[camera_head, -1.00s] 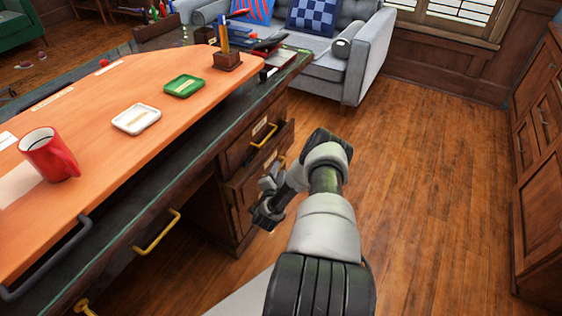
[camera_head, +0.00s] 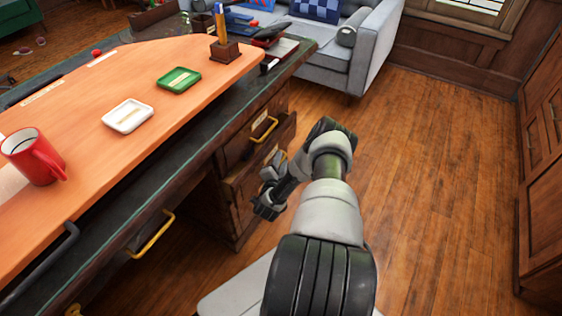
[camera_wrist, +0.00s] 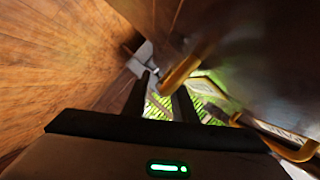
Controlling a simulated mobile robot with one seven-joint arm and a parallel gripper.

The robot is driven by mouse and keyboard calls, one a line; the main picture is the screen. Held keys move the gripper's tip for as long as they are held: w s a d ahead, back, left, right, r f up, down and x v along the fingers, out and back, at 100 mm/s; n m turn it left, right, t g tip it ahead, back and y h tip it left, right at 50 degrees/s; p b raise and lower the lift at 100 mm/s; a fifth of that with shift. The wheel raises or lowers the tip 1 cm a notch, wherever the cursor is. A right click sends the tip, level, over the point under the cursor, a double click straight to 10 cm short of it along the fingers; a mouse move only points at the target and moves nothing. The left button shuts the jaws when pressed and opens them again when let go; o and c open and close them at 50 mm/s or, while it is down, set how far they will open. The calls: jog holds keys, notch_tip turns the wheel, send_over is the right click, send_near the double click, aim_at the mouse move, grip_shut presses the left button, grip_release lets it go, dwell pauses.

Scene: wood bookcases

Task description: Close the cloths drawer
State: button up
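The wooden desk has a column of drawers at its right end. The upper drawer front (camera_head: 246,146) carries a brass handle (camera_head: 264,129). Below it a drawer (camera_head: 284,136) appears to stand partly out, its handle mostly hidden by my arm. My gripper (camera_head: 268,205) is low beside these drawer fronts. In the wrist view my gripper (camera_wrist: 163,105) has its two dark fingers apart, with nothing seen held between them. A brass handle (camera_wrist: 188,68) is close ahead of the fingers. Green-and-white striped material (camera_wrist: 205,108), possibly cloth, shows beyond them. I cannot tell if anything touches.
The desktop (camera_head: 205,125) holds a red mug (camera_head: 33,157), a white tray (camera_head: 128,116), a green tray (camera_head: 179,80) and a pen holder (camera_head: 224,50). A grey sofa (camera_head: 345,60) stands behind. Wood floor (camera_head: 440,170) is clear to the right, up to a cabinet (camera_head: 545,190).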

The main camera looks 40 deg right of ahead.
grip_shut()
dwell(1.2)
